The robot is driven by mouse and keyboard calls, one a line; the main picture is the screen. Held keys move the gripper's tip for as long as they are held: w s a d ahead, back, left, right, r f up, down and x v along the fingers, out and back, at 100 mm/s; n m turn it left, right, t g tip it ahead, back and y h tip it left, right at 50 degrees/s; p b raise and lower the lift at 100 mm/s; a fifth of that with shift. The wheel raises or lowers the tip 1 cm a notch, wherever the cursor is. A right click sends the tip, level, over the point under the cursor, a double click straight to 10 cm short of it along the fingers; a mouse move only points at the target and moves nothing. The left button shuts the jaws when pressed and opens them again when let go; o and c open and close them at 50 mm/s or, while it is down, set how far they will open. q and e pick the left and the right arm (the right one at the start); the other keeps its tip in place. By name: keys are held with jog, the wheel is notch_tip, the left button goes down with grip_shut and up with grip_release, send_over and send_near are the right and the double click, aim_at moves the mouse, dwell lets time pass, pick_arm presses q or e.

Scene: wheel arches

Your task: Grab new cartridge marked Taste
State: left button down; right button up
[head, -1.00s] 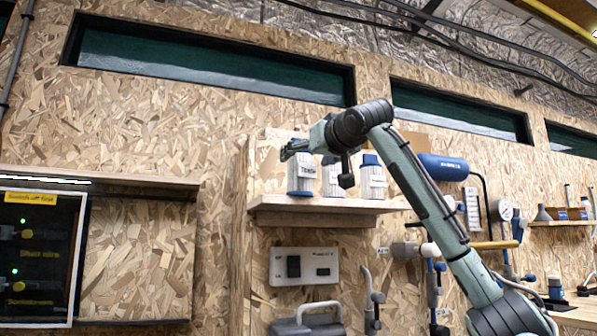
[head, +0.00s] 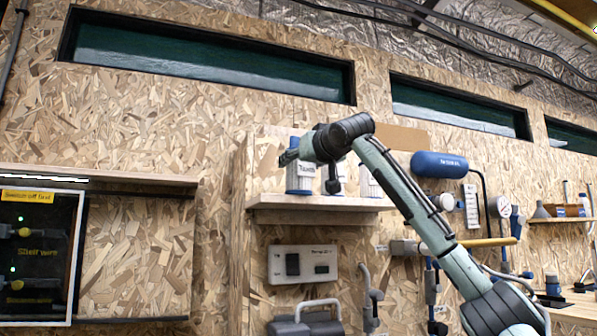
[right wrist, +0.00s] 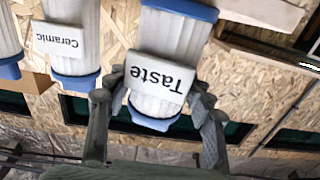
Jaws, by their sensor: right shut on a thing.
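The cartridge marked Taste (right wrist: 160,80) is white and ribbed with blue ends. It appears upside down in the right wrist view, between the two fingers of my right gripper (right wrist: 157,92), which is shut on it. In the head view this cartridge (head: 300,180) stands at the left end of the wooden shelf (head: 318,202). My right gripper (head: 289,157) is at its upper part there, and the wrist hides some of it. A cartridge marked Ceramic (right wrist: 62,42) stands beside it. My left gripper is not in view.
Another white cartridge (head: 370,182) stands farther right on the shelf, close to my forearm. A grey switch panel (head: 303,264) is on the wall below. A blue tank (head: 439,165) with pipes is to the right.

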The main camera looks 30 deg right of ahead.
jog(key=shift+c, duration=1.2)
